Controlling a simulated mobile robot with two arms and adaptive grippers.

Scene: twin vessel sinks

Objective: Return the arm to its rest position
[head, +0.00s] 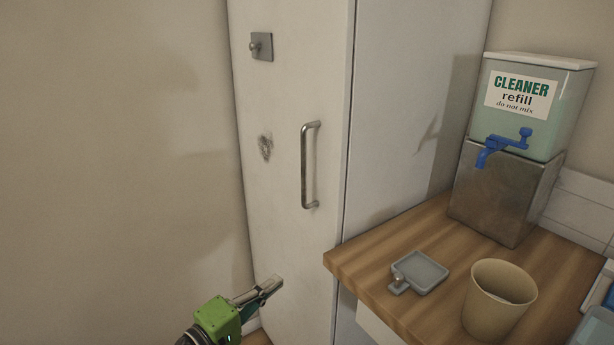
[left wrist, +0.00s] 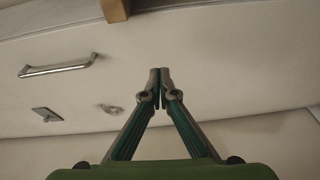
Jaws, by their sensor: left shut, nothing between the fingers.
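My left gripper (head: 268,286) is at the bottom of the head view, low in front of the white cabinet door (head: 285,130). It is shut and empty. In the left wrist view its fingertips (left wrist: 160,75) meet, with the pale cabinet front (left wrist: 215,60) behind them. Whether the tips touch the door cannot be told. My right gripper is not in view.
The door has a metal handle (head: 308,165), a grey hook plate (head: 261,46) and a dark smudge (head: 265,147). On the wooden counter (head: 380,252) at right stand a cleaner dispenser (head: 540,110), a grey dish (head: 420,272) and a beige cup (head: 482,310). A bare wall (head: 120,150) fills the left.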

